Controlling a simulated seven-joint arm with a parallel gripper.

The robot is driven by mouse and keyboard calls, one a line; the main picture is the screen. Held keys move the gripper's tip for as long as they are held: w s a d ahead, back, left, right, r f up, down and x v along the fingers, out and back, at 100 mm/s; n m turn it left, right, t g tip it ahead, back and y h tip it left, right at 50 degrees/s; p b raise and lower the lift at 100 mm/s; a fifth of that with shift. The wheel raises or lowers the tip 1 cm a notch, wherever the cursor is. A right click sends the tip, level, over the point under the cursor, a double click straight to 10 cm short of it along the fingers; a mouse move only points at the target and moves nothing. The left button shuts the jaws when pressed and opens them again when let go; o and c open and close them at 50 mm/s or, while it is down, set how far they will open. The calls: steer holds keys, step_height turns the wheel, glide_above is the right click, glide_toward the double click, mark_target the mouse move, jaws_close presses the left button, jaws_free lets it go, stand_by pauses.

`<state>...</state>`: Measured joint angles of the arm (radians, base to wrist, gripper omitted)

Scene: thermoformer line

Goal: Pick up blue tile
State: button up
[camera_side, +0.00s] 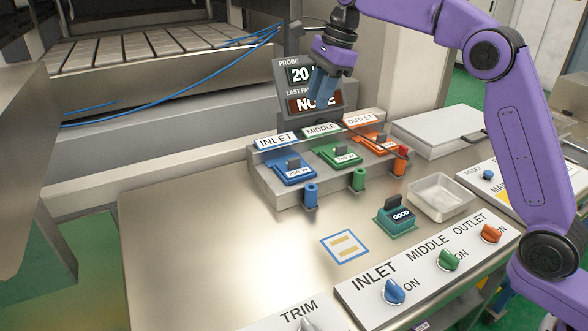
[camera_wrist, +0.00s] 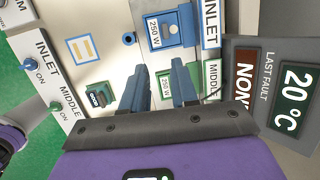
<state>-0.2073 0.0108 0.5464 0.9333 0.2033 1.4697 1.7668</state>
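The blue tile (camera_side: 296,174) sits in the INLET place of the stepped grey rack. It has a dark upright grip and a "250 W" label. It also shows at the top of the wrist view (camera_wrist: 172,40). My gripper (camera_side: 319,98) is above and behind the rack, in front of the probe display, apart from the tile. In the wrist view my gripper (camera_wrist: 158,66) is open and empty, its two fingers apart, with the green MIDDLE tile (camera_wrist: 166,84) seen between them.
An orange tile (camera_side: 376,143) sits at OUTLET. Coloured pegs stand along the rack's front. A teal "GOOD" block (camera_side: 396,221), a metal tray (camera_side: 441,197) and a switch panel (camera_side: 431,264) are to the right. The table (camera_side: 200,240) is clear at front left.

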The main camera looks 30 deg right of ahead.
glide_above(295, 159)
steer(key=s+d, duration=0.1)
steer(key=d, duration=0.1)
steer(key=shift+m, duration=0.3)
step_height(295, 159, down, 11)
steer(key=shift+s+a, duration=0.1)
steer(key=shift+a, duration=0.05)
steer(key=shift+x, duration=2.95)
jaws_close()
